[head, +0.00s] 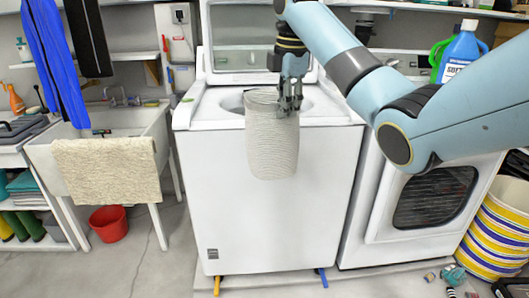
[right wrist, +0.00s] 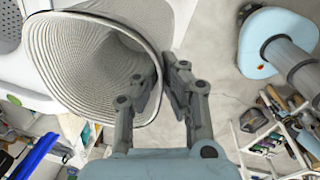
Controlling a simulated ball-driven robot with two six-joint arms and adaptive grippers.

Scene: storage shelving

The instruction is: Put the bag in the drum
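The bag (head: 272,140), a pale ribbed woven cylinder with an open mouth, hangs upright in front of the white top-loading washer. My right gripper (head: 289,105) comes down from above and is shut on the bag's rim at its right side. In the right wrist view the bag's open mouth (right wrist: 95,60) looks empty, and its rim passes between the fingertips (right wrist: 168,68). The washer's lid is up. The drum (head: 232,102) opens in its top, just behind the bag, which hides part of it. My left gripper is not in view.
The washer's raised lid (head: 237,35) stands behind the opening. A front-loading dryer (head: 400,200) is at the right, partly behind my right arm. A sink (head: 100,135) with a beige towel (head: 107,168) is at the left. A red bucket (head: 108,222) stands below it.

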